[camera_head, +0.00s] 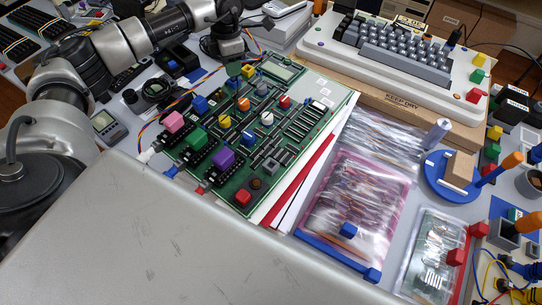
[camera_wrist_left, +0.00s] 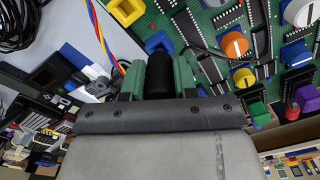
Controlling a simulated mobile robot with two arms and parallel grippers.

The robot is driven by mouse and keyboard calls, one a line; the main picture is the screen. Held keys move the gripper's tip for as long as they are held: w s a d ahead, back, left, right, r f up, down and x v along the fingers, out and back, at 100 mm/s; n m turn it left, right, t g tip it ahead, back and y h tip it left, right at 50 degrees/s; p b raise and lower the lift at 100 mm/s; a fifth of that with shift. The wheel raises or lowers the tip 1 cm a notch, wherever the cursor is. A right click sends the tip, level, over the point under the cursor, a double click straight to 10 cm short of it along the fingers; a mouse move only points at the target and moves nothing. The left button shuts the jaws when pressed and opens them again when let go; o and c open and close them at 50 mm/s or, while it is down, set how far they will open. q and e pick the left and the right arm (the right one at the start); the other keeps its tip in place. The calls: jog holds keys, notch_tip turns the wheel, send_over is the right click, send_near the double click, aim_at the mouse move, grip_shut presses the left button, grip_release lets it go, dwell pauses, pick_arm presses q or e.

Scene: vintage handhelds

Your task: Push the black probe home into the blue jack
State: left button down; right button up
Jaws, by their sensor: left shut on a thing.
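My left gripper (camera_head: 233,70) is over the upper left edge of the green circuit board (camera_head: 325,88) in the head view. In the left wrist view its green fingers (camera_wrist_left: 160,74) are shut on the black probe (camera_wrist_left: 160,80). The blue jack (camera_wrist_left: 159,42) shows just beyond the probe's far end, at the board's edge. The probe's end is very near the jack's near side; I cannot tell whether it touches or enters it. My right gripper is in neither view.
Colored knobs crowd the board, including an orange one (camera_wrist_left: 235,45) and a yellow one (camera_wrist_left: 243,78) right of the gripper. Red and yellow wires (camera_wrist_left: 101,38) run left of the jack. A cream keyboard (camera_head: 395,55) stands behind the board. Bagged parts (camera_head: 350,195) lie to the right.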

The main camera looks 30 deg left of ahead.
pick_arm(q)
jog(key=shift+f+b, duration=0.4)
jog(key=shift+f, duration=0.4)
jog(key=c, duration=0.8)
grip_release()
jog(key=shift+c, duration=1.4)
jog(key=shift+r, duration=0.15)
jog(key=shift+r+p, duration=2.55)
jog(key=shift+r, duration=0.95)
jog(key=shift+f, duration=0.15)
